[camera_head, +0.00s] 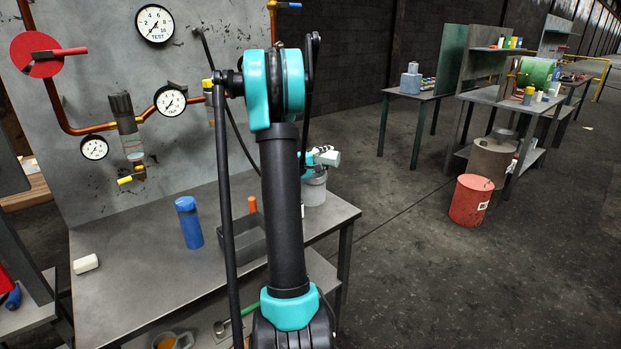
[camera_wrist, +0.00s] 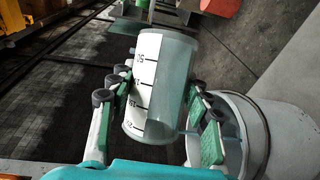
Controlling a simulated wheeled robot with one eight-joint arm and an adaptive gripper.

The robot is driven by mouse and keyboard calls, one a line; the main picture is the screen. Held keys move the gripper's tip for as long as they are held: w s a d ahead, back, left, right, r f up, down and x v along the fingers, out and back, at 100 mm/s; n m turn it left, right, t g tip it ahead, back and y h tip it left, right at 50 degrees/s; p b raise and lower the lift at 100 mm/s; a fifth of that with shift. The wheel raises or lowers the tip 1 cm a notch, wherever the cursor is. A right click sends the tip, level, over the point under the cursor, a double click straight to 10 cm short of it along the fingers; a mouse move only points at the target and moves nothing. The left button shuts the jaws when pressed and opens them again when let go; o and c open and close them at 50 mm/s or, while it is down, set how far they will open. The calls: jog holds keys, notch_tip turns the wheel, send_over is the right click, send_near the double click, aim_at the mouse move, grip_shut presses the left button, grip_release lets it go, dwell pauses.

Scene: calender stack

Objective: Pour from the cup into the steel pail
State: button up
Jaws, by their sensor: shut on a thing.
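My gripper (camera_wrist: 158,92) is shut on the cup (camera_wrist: 150,75), a clear, pale cylinder with a white scale label and black marks, with a finger on each side. In the head view, my gripper (camera_head: 316,155) and the small pale cup (camera_head: 330,158) are partly hidden by my arm. The cup looks tipped well over on its side. The steel pail (camera_head: 315,190) stands at the table's right back, just below the gripper. In the wrist view, the pail's rim (camera_wrist: 262,125) shows at the right, partly behind the fingers. I cannot see what is in the cup or any stream.
The grey table (camera_head: 150,270) holds a blue cylinder (camera_head: 189,222), a white block (camera_head: 86,264), a grey tray (camera_head: 250,240) and an orange cylinder (camera_head: 252,204). A panel with gauges and pipes stands behind. A red drum (camera_head: 470,200) stands on the open floor at right.

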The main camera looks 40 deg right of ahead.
jog(key=shift+w+a+f+n, duration=0.1)
jog(key=shift+w+f+n, duration=0.1)
jog(key=shift+n, duration=0.3)
dwell(0.5)
